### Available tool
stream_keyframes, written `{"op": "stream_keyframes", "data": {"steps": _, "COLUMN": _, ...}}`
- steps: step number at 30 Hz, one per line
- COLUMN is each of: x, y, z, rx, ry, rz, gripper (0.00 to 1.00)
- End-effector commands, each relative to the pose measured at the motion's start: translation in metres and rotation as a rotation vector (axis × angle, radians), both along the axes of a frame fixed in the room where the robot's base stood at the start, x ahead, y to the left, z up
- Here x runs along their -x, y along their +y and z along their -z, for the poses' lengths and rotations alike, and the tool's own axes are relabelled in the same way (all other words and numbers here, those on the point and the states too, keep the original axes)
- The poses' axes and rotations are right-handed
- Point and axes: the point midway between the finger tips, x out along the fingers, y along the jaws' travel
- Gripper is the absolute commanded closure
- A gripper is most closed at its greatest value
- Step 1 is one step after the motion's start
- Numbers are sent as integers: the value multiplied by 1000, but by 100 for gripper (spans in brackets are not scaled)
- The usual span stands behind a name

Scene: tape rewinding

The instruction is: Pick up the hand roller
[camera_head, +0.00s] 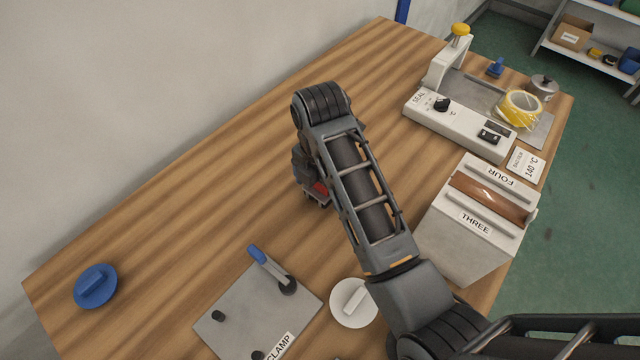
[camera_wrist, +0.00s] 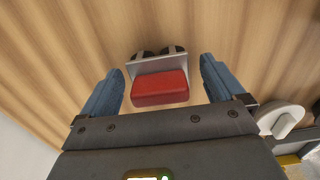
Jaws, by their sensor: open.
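The hand roller, with a red block handle (camera_wrist: 160,88), a grey metal plate and two dark round ends, shows in the wrist view. My gripper (camera_wrist: 161,66) is open, with one blue-grey finger on each side of the handle and a gap on both sides. I cannot tell how far the fingertips are above the wood. In the head view my arm hides most of this spot; a bit of red (camera_head: 320,188) shows beside my gripper (camera_head: 312,196) over the middle of the table.
A grey clamp plate (camera_head: 240,318) with a blue-tipped lever and a white disc (camera_head: 352,300) lie in front. A blue disc (camera_head: 95,287) lies at left. A box marked THREE and FOUR (camera_head: 455,240) and a sealer (camera_head: 460,128) stand at right. The left-back wood is clear.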

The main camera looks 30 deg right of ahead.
Motion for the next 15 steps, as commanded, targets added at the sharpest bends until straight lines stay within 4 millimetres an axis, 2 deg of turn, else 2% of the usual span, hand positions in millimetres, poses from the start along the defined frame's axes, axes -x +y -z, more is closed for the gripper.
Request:
{"op": "stream_keyframes", "data": {"steps": 3, "x": 0, "y": 0, "z": 7, "rx": 0, "ry": 0, "rz": 0, "gripper": 4}}
{"op": "stream_keyframes", "data": {"steps": 9, "x": 0, "y": 0, "z": 7, "rx": 0, "ry": -1, "rz": 1, "gripper": 4}}
{"op": "stream_keyframes", "data": {"steps": 15, "x": 0, "y": 0, "z": 7, "rx": 0, "ry": -1, "rz": 1, "gripper": 22}}
